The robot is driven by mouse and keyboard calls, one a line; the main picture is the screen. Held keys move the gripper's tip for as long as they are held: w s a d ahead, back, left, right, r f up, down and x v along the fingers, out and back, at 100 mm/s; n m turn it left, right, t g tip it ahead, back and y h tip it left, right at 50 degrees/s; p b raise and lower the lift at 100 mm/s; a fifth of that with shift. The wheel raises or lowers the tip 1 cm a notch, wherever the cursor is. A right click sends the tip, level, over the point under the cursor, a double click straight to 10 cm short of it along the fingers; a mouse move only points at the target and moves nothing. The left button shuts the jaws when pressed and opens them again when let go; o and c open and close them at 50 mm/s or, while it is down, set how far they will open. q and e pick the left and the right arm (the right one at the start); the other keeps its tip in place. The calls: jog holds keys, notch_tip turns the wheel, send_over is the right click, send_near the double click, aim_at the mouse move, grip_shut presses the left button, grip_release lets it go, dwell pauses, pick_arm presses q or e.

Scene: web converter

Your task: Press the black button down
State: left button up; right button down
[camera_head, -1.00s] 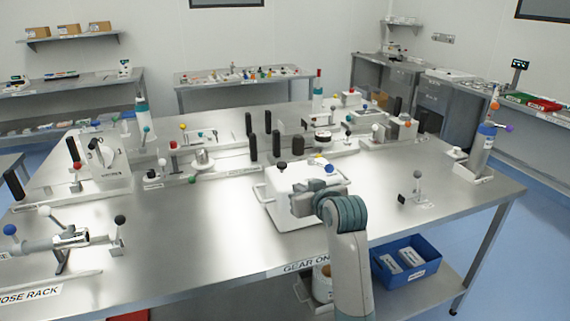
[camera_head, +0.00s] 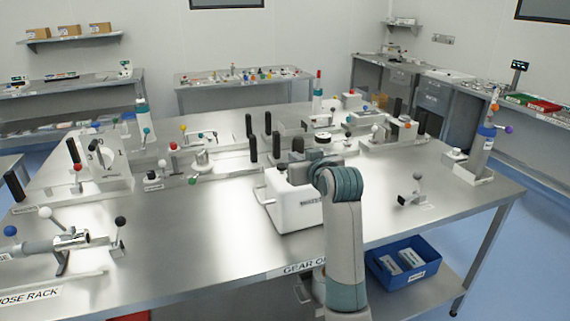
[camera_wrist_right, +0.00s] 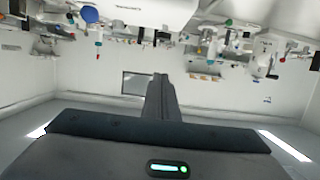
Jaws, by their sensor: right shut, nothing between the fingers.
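A white box (camera_head: 285,215) stands near the middle of the table's front side. A small black knob (camera_head: 282,167) shows at its top left, partly covered by my right gripper. A low white fixture behind it has a round black top (camera_head: 322,138). I cannot tell for certain which of these is the black button. My right gripper (camera_head: 297,171) is shut and empty over the box's top. I cannot tell whether it touches the knob. Its shut fingers also show in the right wrist view (camera_wrist_right: 161,92). My right arm hides the box's right part. My left gripper is not in view.
Upright black handles (camera_head: 253,140) and fixtures with coloured knobs stand behind and left of the box. A small post with a grey ball (camera_head: 418,178) stands to the right. A blue bin (camera_head: 400,268) is on the lower shelf.

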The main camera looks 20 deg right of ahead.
jog(key=p, duration=0.3)
send_over(283, 168)
jog(key=s, duration=0.2)
jog(key=shift+w+d+f, duration=0.15)
jog(key=shift+w+f, duration=0.05)
jog(key=shift+f, duration=0.8)
jog(key=shift+w+f+p, duration=0.2)
jog(key=shift+f+p, duration=0.25)
jog(key=shift+f, duration=0.65)
jog(key=shift+f+p, duration=0.3)
jog(key=shift+f, duration=0.75)
jog(key=shift+s+f, duration=0.1)
jog(key=shift+f, duration=0.9)
